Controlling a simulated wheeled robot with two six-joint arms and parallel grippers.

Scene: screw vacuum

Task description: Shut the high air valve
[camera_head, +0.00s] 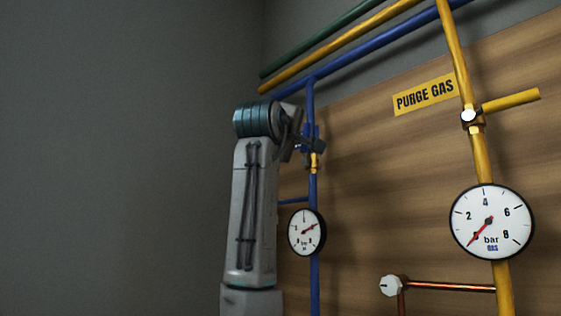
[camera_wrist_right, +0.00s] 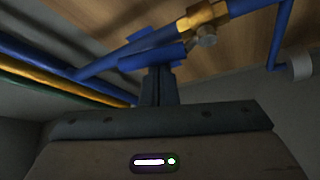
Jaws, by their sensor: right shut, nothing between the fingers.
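The high air valve is on the upright blue pipe (camera_head: 314,225), with a brass body (camera_head: 313,163) and a blue handle (camera_head: 308,131) that my arm partly covers in the head view. My right gripper (camera_head: 312,145) is at the handle. In the right wrist view, the shut fingers (camera_wrist_right: 158,85) reach up to the blue handle (camera_wrist_right: 150,57), with nothing held between them. They touch or nearly touch it; I cannot tell which. The brass body (camera_wrist_right: 204,17) is just beyond, to the upper right. The handle's exact angle to the pipe is unclear. My left gripper is out of view.
A gauge (camera_head: 307,232) is on the blue pipe below the valve. To the right are a yellow pipe with a yellow valve handle (camera_head: 512,100), a PURGE GAS label (camera_head: 425,94) and a larger gauge (camera_head: 491,222). Pipes run overhead. The left side is open.

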